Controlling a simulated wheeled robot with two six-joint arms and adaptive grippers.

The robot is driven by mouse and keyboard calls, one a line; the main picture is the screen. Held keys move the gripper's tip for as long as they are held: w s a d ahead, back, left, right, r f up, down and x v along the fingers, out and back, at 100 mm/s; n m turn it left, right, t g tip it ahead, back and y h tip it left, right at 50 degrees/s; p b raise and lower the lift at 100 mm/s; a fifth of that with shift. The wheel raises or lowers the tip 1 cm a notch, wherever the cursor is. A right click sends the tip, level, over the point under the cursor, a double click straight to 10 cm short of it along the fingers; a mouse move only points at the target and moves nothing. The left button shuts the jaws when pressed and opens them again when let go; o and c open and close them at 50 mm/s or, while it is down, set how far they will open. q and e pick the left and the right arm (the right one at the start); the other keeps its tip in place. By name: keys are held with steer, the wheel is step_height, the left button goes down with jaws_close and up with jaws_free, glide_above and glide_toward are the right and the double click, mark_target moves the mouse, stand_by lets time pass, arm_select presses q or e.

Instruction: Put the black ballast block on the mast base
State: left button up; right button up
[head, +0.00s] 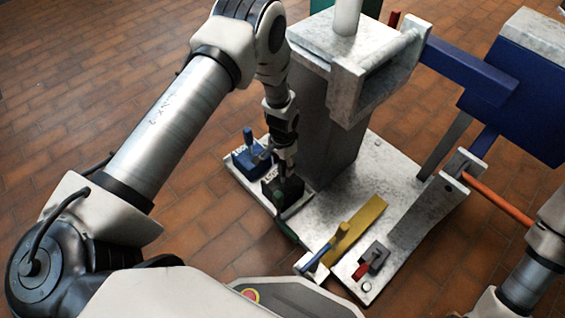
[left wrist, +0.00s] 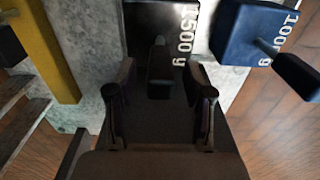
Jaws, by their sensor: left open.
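The black ballast block (head: 287,193), marked 1500 g, stands on the left part of the pale metal base (head: 385,178). In the left wrist view the black block (left wrist: 163,16) is straight ahead, with its upright handle toward me. My left gripper (head: 284,166) points down over the block in the head view. In the left wrist view its two open fingers (left wrist: 160,95) are on either side of the handle, with gaps visible. The block's lower part is partly hidden. The pale base carries a tall grey column; which part is the mast base I cannot tell for certain.
A blue block (head: 243,160) with a handle stands close to the black one; it also shows in the left wrist view (left wrist: 240,32). A yellow bar (head: 358,229) and a blue lever (head: 318,256) are at the front. The column (head: 330,125) rises close beside my gripper.

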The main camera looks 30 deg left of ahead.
arm_select(q)
step_height(320, 180, up, 12)
steer(key=p, duration=0.6)
steer(key=s+f+n, duration=0.2)
steer(key=s, duration=1.2)
steer(key=s+d+f+n, duration=0.1)
steer(key=s+f+n, duration=0.1)
steer(key=s, duration=1.2)
steer(key=shift+f, duration=0.5)
arm_select(e)
step_height(320, 180, up, 6)
steer(key=shift+f, duration=0.1)
arm_select(q)
steer(key=shift+d, duration=0.1)
